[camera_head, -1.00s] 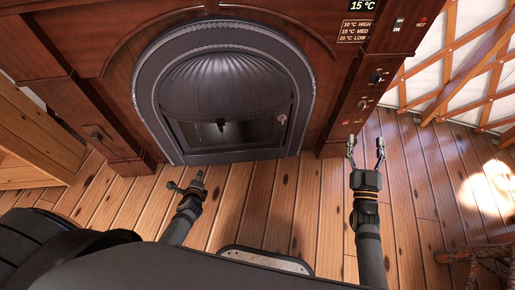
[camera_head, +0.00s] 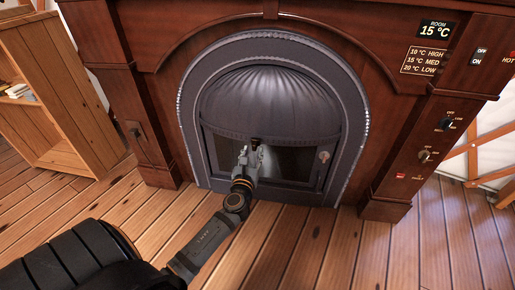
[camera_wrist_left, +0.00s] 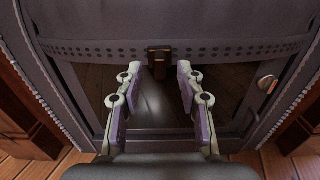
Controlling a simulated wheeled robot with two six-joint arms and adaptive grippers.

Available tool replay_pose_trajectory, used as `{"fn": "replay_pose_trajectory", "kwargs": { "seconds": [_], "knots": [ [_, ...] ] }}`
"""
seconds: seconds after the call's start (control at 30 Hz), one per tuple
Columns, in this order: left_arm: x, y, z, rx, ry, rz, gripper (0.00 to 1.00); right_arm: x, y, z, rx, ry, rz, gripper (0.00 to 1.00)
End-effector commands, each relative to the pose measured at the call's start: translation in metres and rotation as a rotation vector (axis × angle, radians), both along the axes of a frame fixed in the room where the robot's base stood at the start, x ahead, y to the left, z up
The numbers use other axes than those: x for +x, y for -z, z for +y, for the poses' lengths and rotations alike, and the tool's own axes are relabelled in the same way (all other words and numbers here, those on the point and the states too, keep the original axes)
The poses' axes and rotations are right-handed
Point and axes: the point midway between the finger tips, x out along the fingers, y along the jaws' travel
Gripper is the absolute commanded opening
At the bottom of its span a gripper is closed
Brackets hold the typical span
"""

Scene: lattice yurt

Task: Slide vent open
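The fireplace has a ribbed dark metal hood (camera_head: 270,100), and the wrist view shows a band with rows of small holes (camera_wrist_left: 90,50) along its lower edge. A small brown-and-dark tab (camera_wrist_left: 159,62) hangs at the middle of this band; it also shows in the head view (camera_head: 256,142). I take the band and tab as the vent, and cannot tell how far open it is. My left gripper (camera_wrist_left: 159,88) is open and empty, its fingers pointing at the tab, one to each side. Contact cannot be told. My right gripper is out of view.
A glass door with a round knob (camera_head: 324,156) is below the hood. Switches (camera_head: 446,123) and a temperature display (camera_head: 437,29) are on the right of the wooden surround. A shelf (camera_head: 58,95) stands at left. The front floor (camera_head: 320,250) is clear.

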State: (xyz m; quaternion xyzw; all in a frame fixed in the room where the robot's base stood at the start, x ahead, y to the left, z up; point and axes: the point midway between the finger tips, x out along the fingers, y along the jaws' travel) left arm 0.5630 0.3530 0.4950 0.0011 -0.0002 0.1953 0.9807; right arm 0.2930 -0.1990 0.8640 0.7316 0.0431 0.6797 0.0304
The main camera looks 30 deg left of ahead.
Motion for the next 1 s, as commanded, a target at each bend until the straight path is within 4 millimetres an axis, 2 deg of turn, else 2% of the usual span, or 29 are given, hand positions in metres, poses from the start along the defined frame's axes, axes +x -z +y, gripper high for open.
{"fn": "replay_pose_trajectory", "kwargs": {
  "seconds": [0.1, 0.23, 0.57, 0.67, 0.87, 1.0],
  "knots": [
    [0.022, 0.001, 0.009, -0.001, 0.0, -0.003, 0.38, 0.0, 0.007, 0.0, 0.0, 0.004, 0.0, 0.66],
    [0.036, 0.002, 0.015, -0.001, 0.0, 0.0, 0.38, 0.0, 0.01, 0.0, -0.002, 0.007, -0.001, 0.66],
    [0.043, 0.001, 0.018, -0.003, 0.0, 0.001, 0.38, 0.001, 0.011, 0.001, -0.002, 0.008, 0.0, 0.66],
    [0.042, 0.001, 0.017, -0.003, 0.0, 0.001, 0.28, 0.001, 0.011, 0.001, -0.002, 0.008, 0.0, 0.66],
    [0.042, 0.001, 0.017, -0.003, 0.001, 0.001, 0.01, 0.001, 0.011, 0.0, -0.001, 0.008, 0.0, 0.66],
    [0.042, 0.001, 0.017, -0.003, 0.001, 0.001, 0.0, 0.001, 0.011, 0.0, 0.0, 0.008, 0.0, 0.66]
  ]
}}
